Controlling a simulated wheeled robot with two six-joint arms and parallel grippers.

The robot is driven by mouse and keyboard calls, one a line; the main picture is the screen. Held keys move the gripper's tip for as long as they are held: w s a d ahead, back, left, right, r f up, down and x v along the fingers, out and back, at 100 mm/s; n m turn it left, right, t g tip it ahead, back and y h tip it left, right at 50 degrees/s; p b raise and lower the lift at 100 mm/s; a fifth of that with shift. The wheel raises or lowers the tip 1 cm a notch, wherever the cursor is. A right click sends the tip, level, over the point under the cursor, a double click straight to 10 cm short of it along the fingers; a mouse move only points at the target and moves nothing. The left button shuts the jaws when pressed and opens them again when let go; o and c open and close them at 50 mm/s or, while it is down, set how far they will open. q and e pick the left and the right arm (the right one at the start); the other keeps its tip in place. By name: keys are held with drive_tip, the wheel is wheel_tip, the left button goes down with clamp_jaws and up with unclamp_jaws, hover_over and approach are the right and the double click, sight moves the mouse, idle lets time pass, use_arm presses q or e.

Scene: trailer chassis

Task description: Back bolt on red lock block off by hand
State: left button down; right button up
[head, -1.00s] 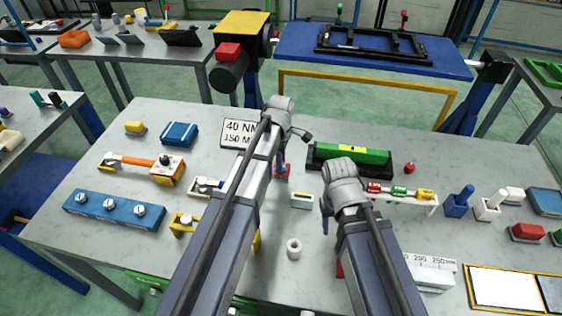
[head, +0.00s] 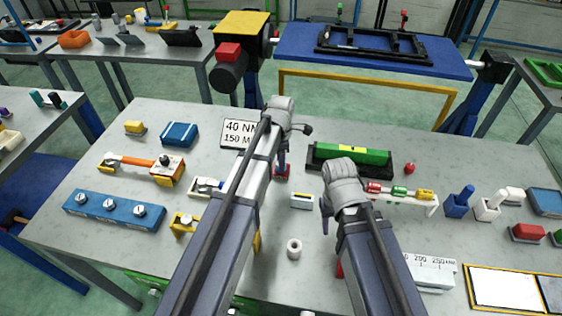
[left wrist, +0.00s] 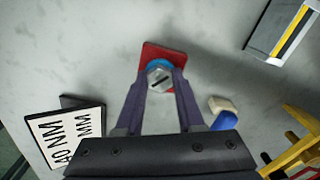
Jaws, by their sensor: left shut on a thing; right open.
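The red lock block (head: 282,174) lies on the grey table just below my left gripper (head: 282,158). In the left wrist view the red block (left wrist: 163,52) shows behind a silver bolt head (left wrist: 160,79) with a dark slot and a blue ring around it. My left gripper's fingers (left wrist: 160,84) are shut on this bolt head from both sides, pointing down. My right gripper (head: 327,214) is open and empty above the table, to the right of the block. My left gripper and arm hide part of the block in the head view.
A 40 NM sign (head: 236,134) stands left of my left gripper. A green block in a black holder (head: 350,158) is behind my right gripper. A blue bolt block (head: 112,210) sits left.

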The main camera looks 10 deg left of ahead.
use_arm(q)
drive_tip(key=shift+s, duration=0.15)
drive_tip(key=c, duration=0.5)
unclamp_jaws()
wheel_tip(320, 180, up, 8)
drive_tip(key=p, duration=0.8)
drive_tip(key=shift+f, duration=0.1)
use_arm(e)
wheel_tip(320, 180, up, 8)
drive_tip(key=shift+f, duration=0.15)
use_arm(q)
drive_tip(key=shift+s+d+f, duration=0.1)
drive_tip(key=shift+s, duration=0.05)
drive_tip(key=s+d+m, duration=0.2)
drive_tip(key=s+m, duration=0.4)
drive_tip(key=m, duration=0.2)
drive_tip(key=s+d+f+m+b, duration=0.1)
drive_tip(key=s+d+m, duration=0.1)
drive_tip(key=s+m, duration=0.5)
drive_tip(key=s+d+m+y, duration=0.1)
drive_tip(key=s+d+m, duration=0.1)
drive_tip(key=s+m, duration=0.5)
drive_tip(key=shift+s+d+f+m+b, duration=0.1)
drive_tip(key=shift+d+m+b, duration=0.1)
drive_tip(key=shift+m, duration=0.75)
drive_tip(key=shift+d+f+m+b, duration=0.1)
drive_tip(key=shift+d+m+b, duration=0.1)
drive_tip(key=shift+m, duration=0.75)
use_arm(e)
drive_tip(key=shift+f, duration=0.75)
